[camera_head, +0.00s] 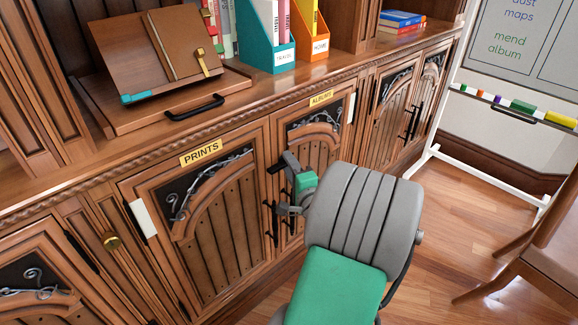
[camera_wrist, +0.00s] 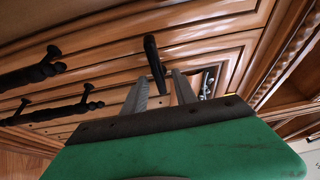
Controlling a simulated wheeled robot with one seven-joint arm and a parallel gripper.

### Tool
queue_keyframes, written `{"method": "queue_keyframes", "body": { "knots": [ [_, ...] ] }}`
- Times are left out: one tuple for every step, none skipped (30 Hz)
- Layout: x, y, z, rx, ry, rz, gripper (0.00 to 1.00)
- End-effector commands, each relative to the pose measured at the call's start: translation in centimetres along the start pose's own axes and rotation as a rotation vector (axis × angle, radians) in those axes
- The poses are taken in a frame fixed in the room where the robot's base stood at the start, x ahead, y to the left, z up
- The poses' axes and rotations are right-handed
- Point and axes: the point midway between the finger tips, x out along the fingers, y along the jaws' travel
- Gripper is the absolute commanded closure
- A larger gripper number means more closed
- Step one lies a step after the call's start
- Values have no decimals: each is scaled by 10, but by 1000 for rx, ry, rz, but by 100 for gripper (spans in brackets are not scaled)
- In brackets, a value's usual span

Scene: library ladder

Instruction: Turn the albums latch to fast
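The albums door (camera_head: 312,134) carries a yellow ALBUMS label (camera_head: 322,98) and stands closed right of the prints door (camera_head: 228,215). A black latch bar (camera_head: 275,168) sits high at the seam between the two doors. In the wrist view the dark latch (camera_wrist: 152,52) stands near upright, slightly tilted, its lower end between my fingertips. My gripper (camera_head: 285,162) is at the latch with its two grey fingers apart, one on each side, in the wrist view (camera_wrist: 160,80). I cannot tell whether a finger touches it. My wrist partly hides the albums door.
Black door handles (camera_wrist: 30,75) project below the latch, close to my gripper. A wooden counter (camera_head: 240,112) above holds a book stand (camera_head: 155,60) and file boxes (camera_head: 268,40). A whiteboard stand (camera_head: 475,168) and chair (camera_head: 535,255) are at right. Open floor lies between.

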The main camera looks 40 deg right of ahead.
Motion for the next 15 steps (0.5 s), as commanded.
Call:
{"method": "queue_keyframes", "body": {
  "knots": [
    [0, 0, 0, 0, 1, 0, 66],
    [0, 0, 0, 0, 1, 0, 66],
    [0, 0, 0, 0, 1, 0, 66],
    [0, 0, 0, 0, 1, 0, 66],
    [-1, 0, -1, 0, 1, 0, 66],
    [-3, 0, -1, 1, 2, 0, 66],
    [-6, 0, -1, 1, 2, 1, 66],
    [-10, 0, -1, 1, 3, 2, 66],
    [-16, 0, -1, 3, 5, 2, 66],
    [-22, -1, -1, 1, 5, 2, 66],
    [-29, -1, -2, 3, 7, 0, 66],
    [-38, -1, -2, 3, 7, 2, 66],
    [-44, -1, -2, 3, 8, 2, 66],
    [-50, -1, -2, 3, 8, 2, 66],
    [-58, -1, -2, 2, 7, 0, 66]
  ]
}}
